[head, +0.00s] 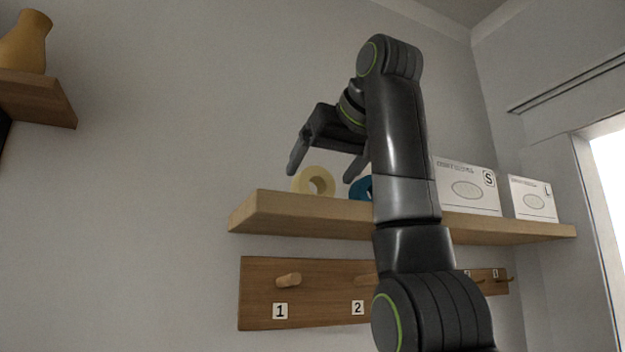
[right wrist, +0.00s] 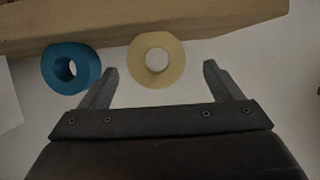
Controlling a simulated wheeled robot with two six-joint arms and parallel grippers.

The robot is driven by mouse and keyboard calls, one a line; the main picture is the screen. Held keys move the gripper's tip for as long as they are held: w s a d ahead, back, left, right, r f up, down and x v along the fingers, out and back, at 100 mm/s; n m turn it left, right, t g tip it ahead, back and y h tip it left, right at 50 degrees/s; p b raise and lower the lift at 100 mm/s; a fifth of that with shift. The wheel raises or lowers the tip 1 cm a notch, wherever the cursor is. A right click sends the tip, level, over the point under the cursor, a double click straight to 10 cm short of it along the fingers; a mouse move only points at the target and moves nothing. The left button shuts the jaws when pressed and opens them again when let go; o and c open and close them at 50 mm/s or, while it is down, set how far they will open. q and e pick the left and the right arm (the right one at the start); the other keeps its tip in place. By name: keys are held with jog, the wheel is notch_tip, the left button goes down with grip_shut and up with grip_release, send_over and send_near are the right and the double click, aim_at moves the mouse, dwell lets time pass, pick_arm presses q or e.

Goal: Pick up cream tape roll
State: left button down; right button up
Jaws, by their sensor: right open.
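The cream tape roll (head: 303,180) stands on its rim on the wall shelf, near the shelf's left end. In the right wrist view the cream roll (right wrist: 137,60) shows its hole and lies between the lines of the two fingers, just beyond their tips. My right gripper (head: 321,176) is open and empty, with its fingers pointing down toward the roll; it also shows in the right wrist view (right wrist: 160,68). I see no contact between the fingers and the roll. My left gripper is not in view.
A blue tape roll (right wrist: 54,69) stands beside the cream one; my arm partly hides it in the head view. White boxes marked S (head: 453,203) and L (head: 527,209) stand farther right on the shelf (head: 275,212). A numbered peg board (head: 256,300) hangs below.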

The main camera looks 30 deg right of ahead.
aim_at(318, 174)
jog(key=shift+w+f, duration=0.1)
jog(key=shift+w, duration=0.3)
jog(key=shift+w+d+f+p, duration=0.1)
jog(key=shift+w+p, duration=0.2)
jog(key=shift+p, duration=0.2)
jog(key=p+x, duration=0.3)
jog(key=x, duration=0.1)
jog(key=shift+w+d+p, duration=0.1)
jog(key=shift+d+p, duration=0.2)
jog(key=shift+w+f, duration=0.1)
jog(key=shift+w, duration=0.25)
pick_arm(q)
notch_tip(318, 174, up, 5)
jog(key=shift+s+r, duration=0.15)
pick_arm(e)
jog(key=c, duration=1.1)
